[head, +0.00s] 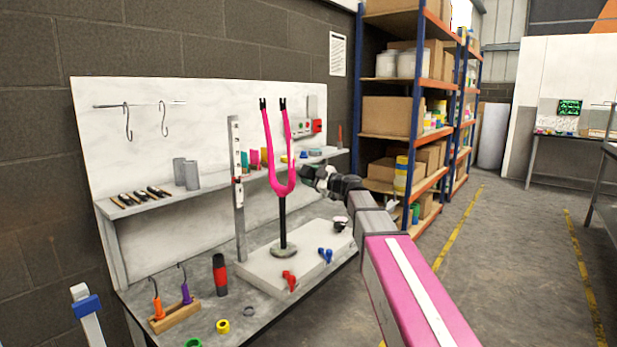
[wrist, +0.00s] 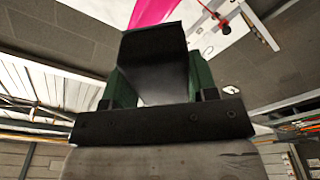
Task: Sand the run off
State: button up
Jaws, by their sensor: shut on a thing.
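A bright pink fork (head: 278,150) stands upright, prongs up, on a black post with a round base. My gripper (head: 312,175) is just right of the fork's lower part, at about the height of its crown. In the wrist view my gripper (wrist: 155,88) has green fingers shut on a dark block (wrist: 153,45), probably the sanding block. Part of the pink fork (wrist: 152,11) shows just beyond the block. I cannot tell whether block and fork touch. No run can be made out on the paint; the fork side facing my gripper is partly hidden.
The post stands on a pale slab (head: 255,268) on the bench. A grey upright with a level (head: 237,160) stands close left of the fork. A shelf (head: 165,202) runs behind. The floor at right is clear.

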aim_at(292, 171)
jog(key=shift+v, duration=1.5)
jog(key=shift+s+a+r, duration=0.1)
jog(key=shift+r, duration=0.1)
jog(key=shift+a, duration=0.1)
jog(key=x, duration=0.7)
jog(key=shift+w+d+f, duration=0.2)
jog(key=shift+w+f, duration=0.15)
jog(key=shift+f, duration=0.05)
jog(key=shift+x, duration=0.95)
jog(key=shift+w, duration=0.1)
